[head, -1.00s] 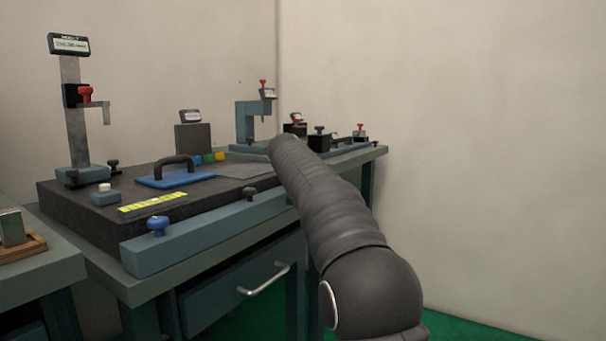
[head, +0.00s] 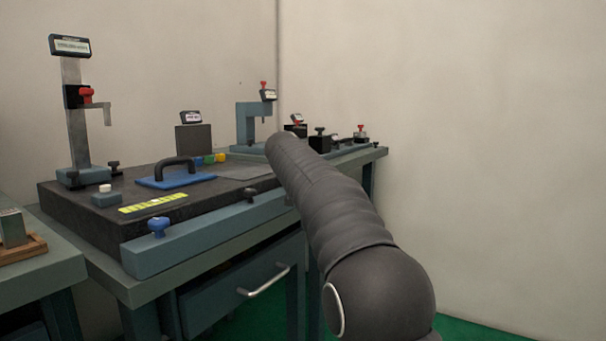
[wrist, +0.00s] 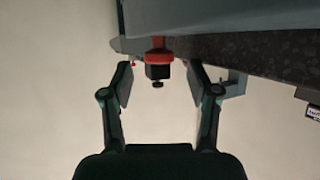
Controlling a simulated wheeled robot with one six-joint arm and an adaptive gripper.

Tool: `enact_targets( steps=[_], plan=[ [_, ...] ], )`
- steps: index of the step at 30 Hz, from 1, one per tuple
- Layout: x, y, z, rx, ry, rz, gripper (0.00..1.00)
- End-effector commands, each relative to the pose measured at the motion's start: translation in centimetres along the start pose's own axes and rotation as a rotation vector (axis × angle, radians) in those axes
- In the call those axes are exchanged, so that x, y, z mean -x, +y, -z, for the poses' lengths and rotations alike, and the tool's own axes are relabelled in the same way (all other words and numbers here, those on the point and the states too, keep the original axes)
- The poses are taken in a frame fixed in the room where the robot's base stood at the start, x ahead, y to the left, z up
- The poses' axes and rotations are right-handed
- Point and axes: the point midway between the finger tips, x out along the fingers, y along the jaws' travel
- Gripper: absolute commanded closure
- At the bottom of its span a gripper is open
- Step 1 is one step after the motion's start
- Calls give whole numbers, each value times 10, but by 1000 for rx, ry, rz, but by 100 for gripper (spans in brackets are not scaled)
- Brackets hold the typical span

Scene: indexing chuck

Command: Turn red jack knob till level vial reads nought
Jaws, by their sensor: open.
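A red knob-like part (wrist: 158,56) with a black block below it shows in the wrist view, at the edge of a blue-grey bench part. I take it for the red jack knob; in the head view I cannot make it out, and my arm covers that side. My gripper (wrist: 161,80) is open, its two fingers on either side of the red part's line, with the black block in the gap between the tips. No contact shows. A yellow-green strip (head: 153,202), likely the level vial, lies on the dark plate in the head view; its reading is too small to tell.
Other instruments stand at the back. The wall right of the bench is clear.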

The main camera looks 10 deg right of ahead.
Motion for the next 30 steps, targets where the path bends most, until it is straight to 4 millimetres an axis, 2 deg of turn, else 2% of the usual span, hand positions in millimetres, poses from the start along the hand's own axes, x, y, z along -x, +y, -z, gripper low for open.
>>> enact_targets(
  steps=[3, 10, 16, 26, 30],
  plan=[
    [19, 1, 1, 0, 1, 0, 40],
    [47, 1, 0, 0, 0, -1, 40],
    [56, 1, -1, 1, -1, -2, 40],
    [58, 1, -1, 1, -2, -1, 40],
    [70, 12, -5, 11, -27, -1, 40]
  ],
)
